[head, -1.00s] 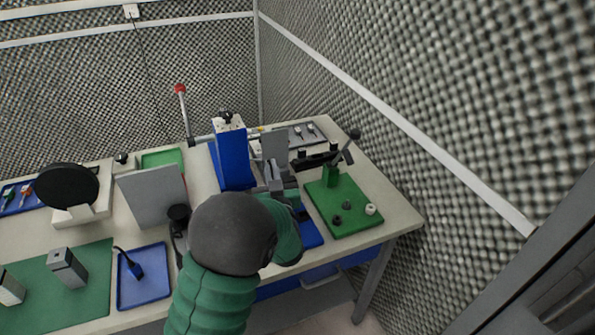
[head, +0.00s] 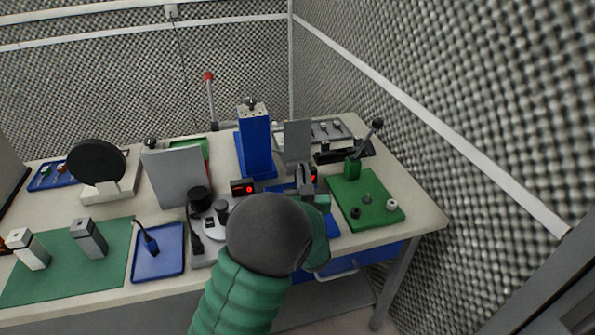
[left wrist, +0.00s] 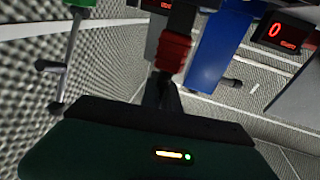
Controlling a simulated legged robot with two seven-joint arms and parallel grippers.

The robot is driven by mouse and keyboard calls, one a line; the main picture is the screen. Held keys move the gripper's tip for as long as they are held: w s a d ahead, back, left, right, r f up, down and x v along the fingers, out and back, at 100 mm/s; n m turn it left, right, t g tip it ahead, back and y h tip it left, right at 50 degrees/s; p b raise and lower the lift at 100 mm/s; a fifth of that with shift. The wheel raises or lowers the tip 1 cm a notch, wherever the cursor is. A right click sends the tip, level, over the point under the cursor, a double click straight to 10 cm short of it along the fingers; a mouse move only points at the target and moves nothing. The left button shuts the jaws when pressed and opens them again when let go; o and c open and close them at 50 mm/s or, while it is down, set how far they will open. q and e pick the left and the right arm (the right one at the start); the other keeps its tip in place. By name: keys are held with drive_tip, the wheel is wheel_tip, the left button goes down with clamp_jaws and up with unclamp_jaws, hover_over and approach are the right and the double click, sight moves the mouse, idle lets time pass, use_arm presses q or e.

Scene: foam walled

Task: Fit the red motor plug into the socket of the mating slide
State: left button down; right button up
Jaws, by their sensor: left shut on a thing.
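My left gripper (head: 306,180) is over the blue base (head: 333,222) in front of the upright grey plate (head: 297,141). In the left wrist view its dark fingers (left wrist: 160,90) are shut on the red motor plug (left wrist: 172,52). A dark part lies right beyond the plug in that view; I cannot tell whether they touch. In the head view the plug is hidden or too small to tell. I cannot pick out the mating slide or its socket for sure. The right gripper is not in view.
A tall blue column (head: 256,145) stands just left of the gripper, with a small red-lit display (head: 243,188) at its foot. A green board (head: 365,200) with a lever and knobs lies to the right. A blue tray (head: 173,271) and a green mat (head: 60,278) lie left.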

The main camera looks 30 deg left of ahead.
use_arm(q)
drive_tip(key=shift+a+f, duration=0.25)
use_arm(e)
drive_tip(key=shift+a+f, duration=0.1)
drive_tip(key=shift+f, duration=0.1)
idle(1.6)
use_arm(q)
drive_tip(key=shift+d, duration=0.1)
drive_tip(key=shift+s, duration=0.1)
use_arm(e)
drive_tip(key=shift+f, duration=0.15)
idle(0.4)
use_arm(q)
drive_tip(key=shift+f+b, duration=1.3)
drive_tip(key=shift+b, duration=0.05)
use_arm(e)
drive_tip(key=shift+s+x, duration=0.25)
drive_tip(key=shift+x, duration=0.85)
